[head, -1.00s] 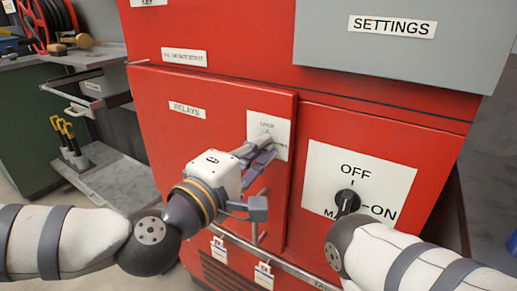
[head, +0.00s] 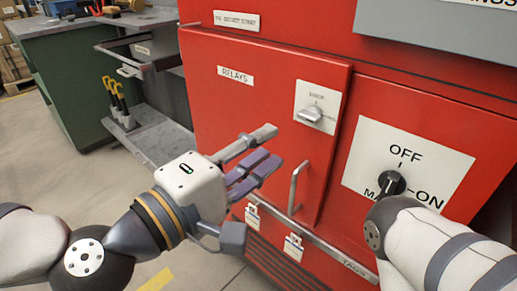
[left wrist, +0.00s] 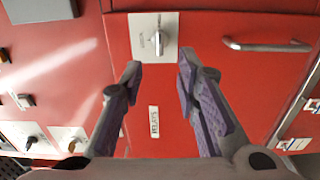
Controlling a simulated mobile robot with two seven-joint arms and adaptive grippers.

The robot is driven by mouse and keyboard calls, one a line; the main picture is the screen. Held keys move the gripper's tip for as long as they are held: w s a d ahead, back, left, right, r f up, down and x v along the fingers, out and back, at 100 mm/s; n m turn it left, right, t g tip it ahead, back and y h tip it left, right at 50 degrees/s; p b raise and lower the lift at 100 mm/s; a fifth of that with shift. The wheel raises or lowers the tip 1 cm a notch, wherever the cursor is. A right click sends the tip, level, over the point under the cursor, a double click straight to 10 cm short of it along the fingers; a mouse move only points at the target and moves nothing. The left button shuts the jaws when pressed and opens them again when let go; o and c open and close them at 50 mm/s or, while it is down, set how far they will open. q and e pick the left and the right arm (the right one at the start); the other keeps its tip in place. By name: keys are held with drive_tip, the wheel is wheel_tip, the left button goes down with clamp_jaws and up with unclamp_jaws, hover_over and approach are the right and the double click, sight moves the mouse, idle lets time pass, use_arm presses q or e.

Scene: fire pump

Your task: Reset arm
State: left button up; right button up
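My left gripper (head: 268,146) is open and empty in front of the red RELAYS door (head: 230,120). In the left wrist view its two fingers (left wrist: 160,66) stand apart, with only red door between them. The lock knob (head: 311,114) sits on a white plate, right of and above the fingertips in the head view. In the left wrist view the knob (left wrist: 158,43) is beyond the fingertips, not touched. My left arm enters from the lower left.
The door handle (head: 297,188) is right of my left gripper. A black ON/OFF switch (head: 391,184) is close to my right arm. Metal latches (head: 293,246) hang below the door. A green workbench (head: 65,85) and a grey shelf (head: 150,138) stand left, with open floor before them.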

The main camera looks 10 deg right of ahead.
use_arm(q)
drive_tip(key=shift+s+a, duration=0.25)
drive_tip(key=shift+a, duration=0.05)
drive_tip(key=s+a+f+m+g+y+p, duration=0.35)
drive_tip(key=s+f+g+y+p, duration=0.35)
drive_tip(key=s+f, duration=1.3)
drive_tip(key=s+a+f+m+g+y+p, duration=0.1)
drive_tip(key=s+a+f+g+y, duration=0.2)
drive_tip(key=s+a, duration=0.5)
drive_tip(key=s+a+f+m+g+y+p, duration=0.2)
drive_tip(key=s+a, duration=0.6)
drive_tip(key=a, duration=0.8)
drive_tip(key=shift+s+a+f+g+y+p, duration=0.35)
drive_tip(key=shift+f+g+y, duration=0.35)
drive_tip(key=shift+y, duration=0.4)
use_arm(e)
drive_tip(key=w+r+t, duration=0.3)
drive_tip(key=w+r, duration=0.6)
drive_tip(key=r, duration=0.2)
drive_tip(key=shift+w+t, duration=0.2)
drive_tip(key=shift+t, duration=0.1)
use_arm(q)
drive_tip(key=shift+d+m, duration=0.15)
drive_tip(key=shift+m, duration=0.1)
use_arm(e)
drive_tip(key=shift+r, duration=0.1)
